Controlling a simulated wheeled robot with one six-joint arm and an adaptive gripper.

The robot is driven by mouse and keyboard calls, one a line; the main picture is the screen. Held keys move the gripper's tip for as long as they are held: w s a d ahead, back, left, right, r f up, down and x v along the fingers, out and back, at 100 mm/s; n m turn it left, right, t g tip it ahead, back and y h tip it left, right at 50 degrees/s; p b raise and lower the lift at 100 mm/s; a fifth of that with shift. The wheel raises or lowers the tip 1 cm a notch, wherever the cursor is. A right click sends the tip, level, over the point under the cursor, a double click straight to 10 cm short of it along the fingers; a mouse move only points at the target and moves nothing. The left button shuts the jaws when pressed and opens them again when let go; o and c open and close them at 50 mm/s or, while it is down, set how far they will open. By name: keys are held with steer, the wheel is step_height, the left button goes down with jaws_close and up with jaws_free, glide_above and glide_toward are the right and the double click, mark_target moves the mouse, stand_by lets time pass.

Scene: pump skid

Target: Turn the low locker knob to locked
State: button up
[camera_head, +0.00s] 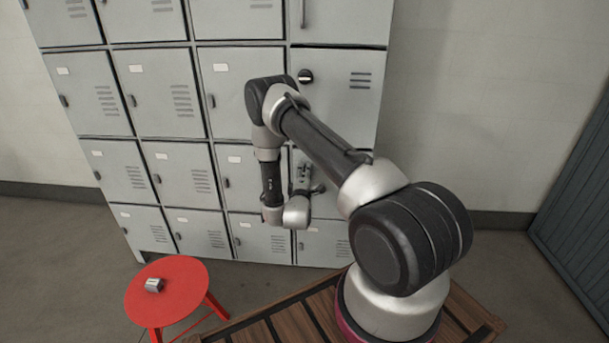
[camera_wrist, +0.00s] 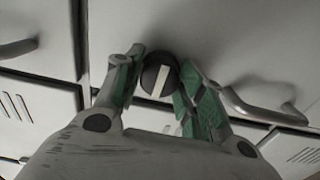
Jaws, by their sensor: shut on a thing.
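The low locker knob (camera_wrist: 153,67) is a round black knob with a white bar across its face, on a grey locker door. In the wrist view the bar stands close to upright, leaning slightly. My gripper (camera_wrist: 162,76) has one green-padded finger on each side of the knob and is shut on it. In the head view my gripper (camera_head: 303,182) is at a lower door in the right column of lockers, and the low knob is hidden behind it and the arm.
Another black knob with a white bar (camera_head: 305,76) is on the door above. A door handle (camera_wrist: 262,108) sticks out right of my gripper. A red stool (camera_head: 185,300) with a small grey block (camera_head: 154,285) stands at lower left. A wooden slatted surface (camera_head: 290,320) is in front.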

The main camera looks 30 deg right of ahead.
steer(key=shift+n, duration=0.3)
steer(key=o, duration=1.1)
steer(key=v, duration=1.2)
